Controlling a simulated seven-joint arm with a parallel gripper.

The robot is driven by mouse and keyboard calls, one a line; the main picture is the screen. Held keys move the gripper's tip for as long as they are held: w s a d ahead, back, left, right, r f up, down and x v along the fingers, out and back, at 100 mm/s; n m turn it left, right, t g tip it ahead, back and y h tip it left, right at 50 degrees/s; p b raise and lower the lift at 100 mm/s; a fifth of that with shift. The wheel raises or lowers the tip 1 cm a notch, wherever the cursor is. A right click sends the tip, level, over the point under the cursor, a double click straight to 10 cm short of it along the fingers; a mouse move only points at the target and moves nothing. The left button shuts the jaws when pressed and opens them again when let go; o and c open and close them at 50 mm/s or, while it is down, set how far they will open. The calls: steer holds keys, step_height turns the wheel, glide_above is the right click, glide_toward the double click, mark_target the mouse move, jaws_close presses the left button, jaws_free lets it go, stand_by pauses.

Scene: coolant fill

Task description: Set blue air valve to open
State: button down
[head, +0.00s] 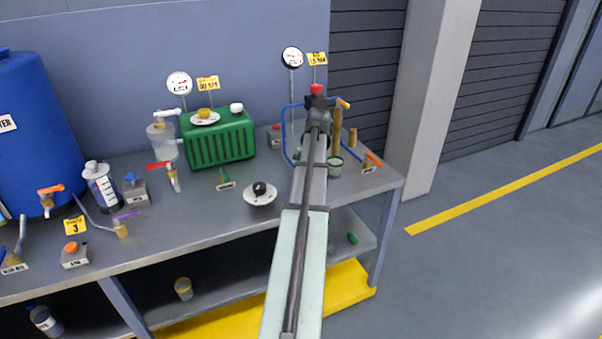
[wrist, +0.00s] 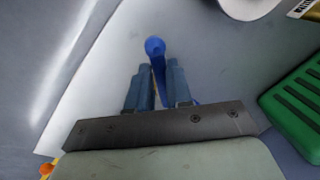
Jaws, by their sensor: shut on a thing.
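The blue valve handle (wrist: 155,47) shows in the wrist view as a rounded blue lever, with its tip standing out beyond my fingers. My gripper (wrist: 158,78) is shut on it, one finger on each side. In the head view my gripper (head: 318,101) is at the right end of the bench, just below a red knob (head: 316,88) and beside a blue pipe frame (head: 284,132). My arm hides the handle there. I cannot tell the valve's exact angle.
A green ribbed tank (head: 220,143) stands left of my arm and shows at the wrist view's right edge (wrist: 300,105). A round gauge (head: 292,58) rises behind my gripper. An orange-handled valve (head: 373,159) sits at right. The floor beyond is clear.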

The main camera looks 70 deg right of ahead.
steer(key=shift+s+d+n+g+y, duration=0.1)
steer(key=shift+s+d+n+y, duration=0.25)
steer(key=shift+n, duration=0.85)
steer(key=shift+s+d+n+g+y, duration=0.15)
steer(key=shift+s+n, duration=0.35)
steer(key=shift+n, duration=0.7)
steer(key=shift+s+d+n+g+y, duration=0.1)
steer(key=shift+s+d+n, duration=0.25)
steer(key=shift+n, duration=0.85)
steer(key=shift+s, duration=0.1)
steer(key=c, duration=1)
jaws_free()
steer(key=shift+c, duration=0.2)
step_height(320, 180, up, 14)
steer(key=s+d, duration=0.1)
steer(key=d, duration=0.1)
steer(key=shift+s+f, duration=0.25)
steer(key=shift+s, duration=0.15)
